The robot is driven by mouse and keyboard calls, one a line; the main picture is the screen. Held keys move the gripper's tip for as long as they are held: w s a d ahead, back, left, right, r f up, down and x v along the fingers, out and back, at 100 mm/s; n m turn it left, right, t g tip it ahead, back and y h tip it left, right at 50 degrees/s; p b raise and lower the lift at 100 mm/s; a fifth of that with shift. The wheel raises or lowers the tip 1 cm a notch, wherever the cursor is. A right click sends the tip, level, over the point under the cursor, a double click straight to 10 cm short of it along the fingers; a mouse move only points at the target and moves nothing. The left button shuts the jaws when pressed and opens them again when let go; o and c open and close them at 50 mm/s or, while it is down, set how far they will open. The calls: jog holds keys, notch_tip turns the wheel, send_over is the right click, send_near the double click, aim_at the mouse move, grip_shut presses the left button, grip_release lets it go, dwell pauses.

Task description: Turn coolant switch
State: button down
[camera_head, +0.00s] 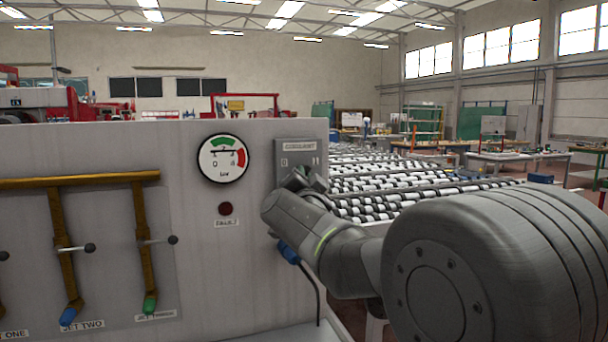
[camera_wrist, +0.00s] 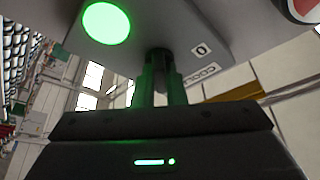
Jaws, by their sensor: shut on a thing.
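The coolant switch plate (camera_head: 296,152), a grey plate marked COOLANT with 0 at its left, is at the right end of the grey panel in the head view. My gripper (camera_head: 297,181) is at its lower part and hides the knob there. In the wrist view my gripper (camera_wrist: 160,82) is shut on the dark switch knob (camera_wrist: 158,56), whose turned angle I cannot tell. The 0 label (camera_wrist: 201,50) and part of the COOLANT label (camera_wrist: 204,72) show beside it. A round lamp (camera_wrist: 106,23) near the knob glows green.
Left of the switch are a round kW gauge (camera_head: 222,159) and a dark red fault lamp (camera_head: 226,208). Brown pipes with jet valve levers (camera_head: 157,240) are farther left. A blue connector (camera_head: 288,252) with a cable hangs below my gripper. A roller conveyor (camera_head: 385,176) lies behind.

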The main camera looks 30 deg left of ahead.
dwell(0.3)
jog(key=c, duration=1.5)
grip_release()
jog(key=b+v, duration=0.1)
jog(key=v, duration=1.2)
jog(key=shift+s+d+b, duration=0.25)
jog(key=shift+s+b, duration=0.05)
jog(key=shift+w+a, duration=0.1)
jog(key=p+x, duration=0.1)
jog(key=x, duration=1.2)
jog(key=shift+w+a+p, duration=0.2)
jog(key=shift+w+p, duration=0.05)
jog(key=shift+p, duration=0.05)
